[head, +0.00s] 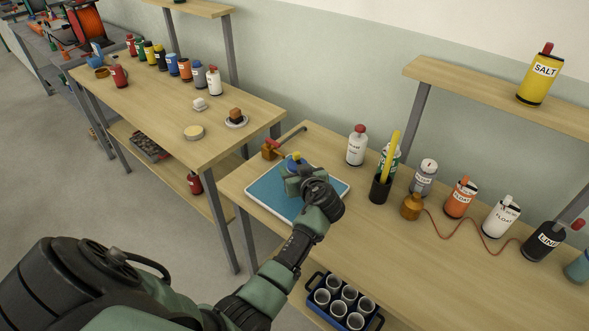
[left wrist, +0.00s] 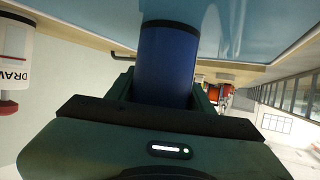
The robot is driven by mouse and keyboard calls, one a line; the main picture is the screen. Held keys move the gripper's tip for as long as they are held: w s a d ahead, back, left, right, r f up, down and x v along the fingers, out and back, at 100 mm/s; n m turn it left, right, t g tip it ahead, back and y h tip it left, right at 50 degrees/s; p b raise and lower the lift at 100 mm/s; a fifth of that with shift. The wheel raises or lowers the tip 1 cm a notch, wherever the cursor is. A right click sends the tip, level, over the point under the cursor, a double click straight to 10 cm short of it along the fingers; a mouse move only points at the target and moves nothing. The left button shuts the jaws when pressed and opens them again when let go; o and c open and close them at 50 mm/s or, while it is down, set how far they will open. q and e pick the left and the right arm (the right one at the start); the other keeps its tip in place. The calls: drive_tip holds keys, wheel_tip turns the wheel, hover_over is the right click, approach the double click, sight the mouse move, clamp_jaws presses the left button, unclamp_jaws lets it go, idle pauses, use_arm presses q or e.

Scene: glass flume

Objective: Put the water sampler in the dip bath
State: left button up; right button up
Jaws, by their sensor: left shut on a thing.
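My left gripper (head: 296,172) is over a shallow white-rimmed tray with a light blue surface (head: 262,195), which looks like the dip bath. It is shut on a dark blue cylinder (left wrist: 166,60), taken as the water sampler. In the head view only a blue and yellow end (head: 294,157) of it shows past the gripper. In the left wrist view the cylinder's far end meets the light blue bath surface (left wrist: 240,25). I cannot tell whether it touches or is just above. My right gripper is out of view.
An orange-brown block (head: 269,151) with a dark rod lies behind the bath. A white bottle (head: 356,146), a dark cup (head: 380,190) with a yellow stick and several labelled bottles stand to the right. A red cord (head: 455,238) lies there. The bench front right of the bath is clear.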

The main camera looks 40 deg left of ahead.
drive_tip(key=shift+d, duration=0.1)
use_arm(q)
drive_tip(key=shift+f, duration=0.15)
drive_tip(key=o, duration=1.5)
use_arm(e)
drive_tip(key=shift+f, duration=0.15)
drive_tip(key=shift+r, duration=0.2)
